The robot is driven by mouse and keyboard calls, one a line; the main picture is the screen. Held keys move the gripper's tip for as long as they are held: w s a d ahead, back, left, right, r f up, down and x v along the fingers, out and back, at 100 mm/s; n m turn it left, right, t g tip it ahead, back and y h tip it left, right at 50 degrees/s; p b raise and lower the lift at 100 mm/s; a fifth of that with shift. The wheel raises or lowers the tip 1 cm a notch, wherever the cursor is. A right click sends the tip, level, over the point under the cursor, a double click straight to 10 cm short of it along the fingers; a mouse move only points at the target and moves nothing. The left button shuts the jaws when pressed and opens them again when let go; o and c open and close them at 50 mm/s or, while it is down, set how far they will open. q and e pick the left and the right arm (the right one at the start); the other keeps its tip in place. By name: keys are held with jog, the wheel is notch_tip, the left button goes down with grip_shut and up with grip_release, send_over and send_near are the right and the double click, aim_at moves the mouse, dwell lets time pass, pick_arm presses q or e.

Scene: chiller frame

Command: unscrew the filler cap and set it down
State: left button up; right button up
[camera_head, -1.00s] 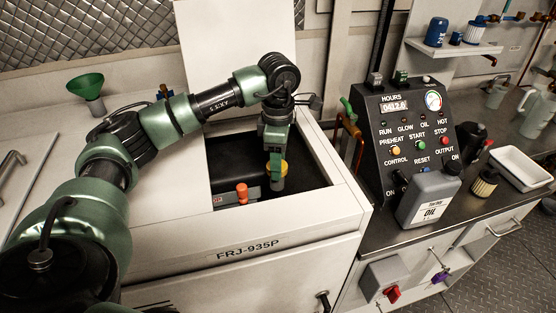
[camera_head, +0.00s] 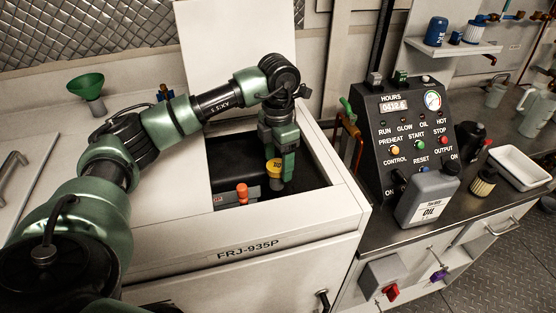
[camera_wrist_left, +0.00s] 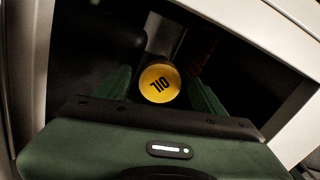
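My left gripper (camera_head: 282,163) reaches down into the opening at the cap. In the wrist view its green fingers stand on either side of the cap, with a narrow dark gap at each side, so it looks open around the cap. The far finger is partly hidden in the head view. My right gripper is not in view.
An orange-red knob (camera_head: 242,191) stands just left of the cap inside the opening. The raised white lid (camera_head: 225,60) stands behind. The control panel (camera_head: 405,130) and a grey oil jug (camera_head: 428,197) stand on the counter at right.

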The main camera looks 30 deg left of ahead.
pick_arm(q)
jog(key=m+b, duration=0.1)
jog(key=m, duration=0.1)
jog(key=shift+m, duration=0.3)
jog(key=m+b, duration=0.1)
jog(key=m, duration=0.4)
jog(key=shift+s, duration=0.1)
jog(key=m+b, duration=0.1)
jog(key=m, duration=0.3)
jog(key=shift+s+d+m, duration=0.1)
jog(key=shift+m, duration=1.5)
jog(key=c, duration=1.5)
